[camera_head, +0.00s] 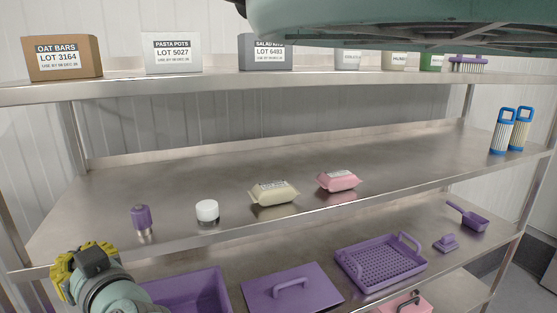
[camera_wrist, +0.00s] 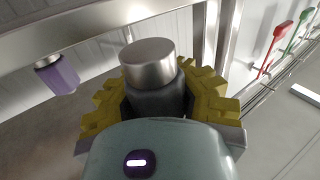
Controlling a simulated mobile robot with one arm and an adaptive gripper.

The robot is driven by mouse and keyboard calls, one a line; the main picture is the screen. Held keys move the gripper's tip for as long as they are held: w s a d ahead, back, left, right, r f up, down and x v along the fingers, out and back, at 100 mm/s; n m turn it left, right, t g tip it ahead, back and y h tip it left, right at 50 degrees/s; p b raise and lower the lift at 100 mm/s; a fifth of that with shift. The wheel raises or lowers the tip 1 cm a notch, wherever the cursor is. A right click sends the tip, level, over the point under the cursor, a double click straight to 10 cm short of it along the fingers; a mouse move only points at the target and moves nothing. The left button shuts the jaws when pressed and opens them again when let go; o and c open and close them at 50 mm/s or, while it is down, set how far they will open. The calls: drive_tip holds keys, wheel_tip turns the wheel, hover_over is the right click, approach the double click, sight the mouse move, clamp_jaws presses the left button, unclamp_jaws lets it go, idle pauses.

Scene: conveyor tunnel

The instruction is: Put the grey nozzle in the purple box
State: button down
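My gripper (camera_wrist: 158,100) has its yellow fingers closed around the grey nozzle (camera_wrist: 150,62), which has a dark grey body and a shiny metal end. The metal end points away from my palm. In the head view my gripper (camera_head: 80,268) is at the lower left, in front of the middle shelf's front edge, with part of the grey nozzle (camera_head: 92,261) showing between the fingers. The purple box (camera_head: 190,290) is open and sits on the lower shelf, just right of my gripper. My arm and the picture edge hide part of it.
On the middle shelf stand a purple nozzle (camera_head: 141,219), a white-lidded jar (camera_head: 207,211), a cream pack (camera_head: 274,193) and a pink pack (camera_head: 338,181). A purple lid (camera_head: 292,292) and purple basket (camera_head: 382,264) lie on the lower shelf. A metal post (camera_head: 73,140) rises behind.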

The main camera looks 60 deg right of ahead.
drive_tip(key=w+a+f, duration=0.4)
drive_tip(key=a+f, duration=0.6)
drive_tip(key=a, duration=0.5)
drive_tip(key=shift+w+f, duration=0.15)
drive_tip(key=shift+f, duration=0.15)
idle(0.4)
